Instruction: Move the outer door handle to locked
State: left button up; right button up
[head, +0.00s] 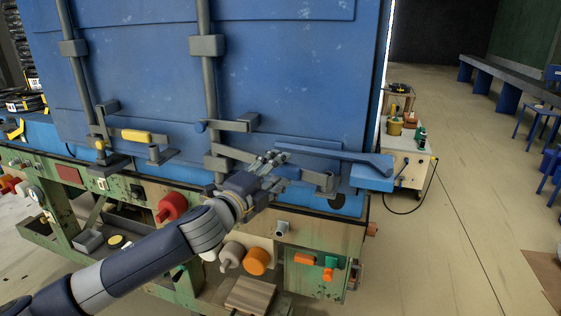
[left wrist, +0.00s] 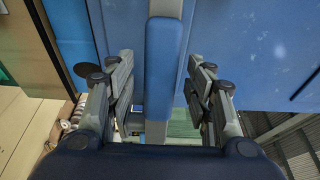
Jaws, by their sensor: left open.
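The outer door handle is a grey lever with a blue grip (head: 291,172), low on the right side of the blue door (head: 280,65). My left gripper (head: 272,161) is at this grip and partly hides it in the head view. In the left wrist view the blue grip (left wrist: 164,70) runs upright between the two spread fingers of my left gripper (left wrist: 165,98), with a visible gap on each side. The gripper is open and holds nothing. My right gripper is not in view.
A long blue bar (head: 335,158) lies just above and right of the handle. A yellow-gripped handle (head: 137,135) is further left. Grey vertical rods (head: 208,85) run up the door. Below are red and orange knobs (head: 257,262). The floor at right is largely clear.

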pick_arm(q)
jog(key=shift+x, duration=0.75)
jog(key=shift+w+d, duration=0.1)
jog(key=shift+w, duration=0.1)
